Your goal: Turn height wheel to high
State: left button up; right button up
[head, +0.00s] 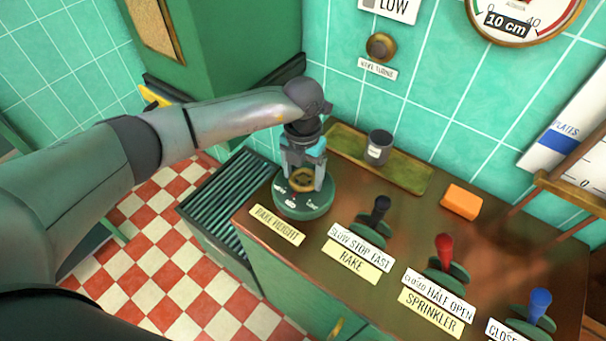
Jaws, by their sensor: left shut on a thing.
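The height wheel is a brass wheel (303,179) on a round green base (303,205), behind the "RAKE HEIGHT" label (277,225) on the brown counter. My left gripper (304,178) points down over the base and is shut on the brass wheel. Small white markings show on the base's front rim, with "LOW" seemingly at the right; the others are too small to read surely. The fingers partly hide the wheel, and I cannot tell which marking it is set to. My right gripper is not in view.
Right of the wheel stand a black rake lever (379,211), a red sprinkler lever (444,250) and a blue lever (540,302). Behind are a brass tray (405,175), a dark cup (378,147) and an orange block (462,201). A "LOW" sign (392,8) hangs on the wall.

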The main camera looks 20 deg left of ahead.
aim_at(302, 178)
pick_arm(q)
jog(key=m+b, duration=0.2)
jog(key=m, duration=0.3)
jog(key=shift+w+a+b, duration=0.1)
jog(key=shift+b, duration=0.25)
jog(key=shift+m+b, duration=0.85)
jog(key=shift+m, duration=0.75)
jog(key=shift+r, duration=0.1)
jog(key=o, duration=1.2)
notch_tip(302, 178, up, 15)
jog(key=shift+r, duration=0.1)
